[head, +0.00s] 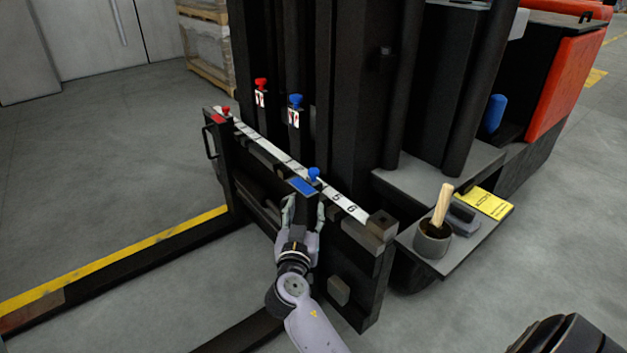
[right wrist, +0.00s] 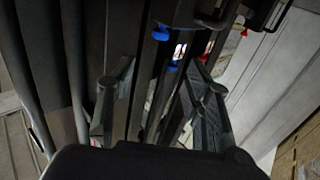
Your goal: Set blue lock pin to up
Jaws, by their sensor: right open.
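A blue lock pin (head: 314,174) with a round knob sits at the numbered bar, just behind the blue plate (head: 302,186) on top of a dark fork shank. It also shows in the right wrist view (right wrist: 160,33). Whether it is up or down is hard to tell. My right gripper (head: 304,205) is open just below the pin, its fingers on either side of the dark shank. In the right wrist view the gripper (right wrist: 163,75) has its fingers wide apart; contact with the shank cannot be made out. My left gripper is not in view.
A red pin (head: 226,111) sits at the bar's left end. Red (head: 261,85) and blue (head: 296,101) knobs with labels stand on the mast. A cup with a wooden handle (head: 433,238) and a yellow sign (head: 484,203) are on the right-hand step.

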